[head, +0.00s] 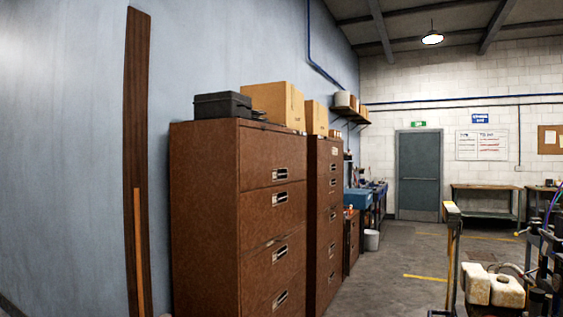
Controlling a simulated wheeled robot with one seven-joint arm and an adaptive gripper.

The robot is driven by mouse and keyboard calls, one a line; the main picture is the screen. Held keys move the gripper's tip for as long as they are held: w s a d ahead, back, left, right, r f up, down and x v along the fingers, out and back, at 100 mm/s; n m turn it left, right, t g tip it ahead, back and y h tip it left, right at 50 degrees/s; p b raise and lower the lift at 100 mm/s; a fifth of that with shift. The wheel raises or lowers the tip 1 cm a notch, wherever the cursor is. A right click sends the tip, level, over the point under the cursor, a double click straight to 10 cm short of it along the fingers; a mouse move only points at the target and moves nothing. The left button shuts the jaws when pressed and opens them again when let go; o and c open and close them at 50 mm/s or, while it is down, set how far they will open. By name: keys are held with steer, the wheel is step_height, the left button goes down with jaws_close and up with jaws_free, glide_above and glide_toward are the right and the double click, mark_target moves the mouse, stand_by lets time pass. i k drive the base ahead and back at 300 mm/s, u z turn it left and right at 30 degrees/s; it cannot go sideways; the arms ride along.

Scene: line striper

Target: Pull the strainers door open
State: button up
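No door marked as the strainers door can be made out in the head view. A brown cabinet (213,210) with several drawer-like fronts and recessed handles stands against the blue wall. A second brown cabinet (325,220) of the same kind stands just beyond it. All their fronts look shut. A grey door (418,175) in the far white wall is shut. I cannot read a strainers label on any of them. My gripper is not in view.
A black case (222,105) and cardboard boxes (277,104) sit on the cabinets. Line-striper-like equipment with white containers (490,287) stands at the lower right. A bucket (371,240) is on the floor beyond the cabinets. Open floor (390,272) lies between.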

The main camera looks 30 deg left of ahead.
mark_target(266, 158)
steer(key=u, duration=0.3)
steer(key=i, duration=0.6)
steer(key=u, duration=1)
steer(key=i, duration=1.75)
steer(key=u, duration=0.2)
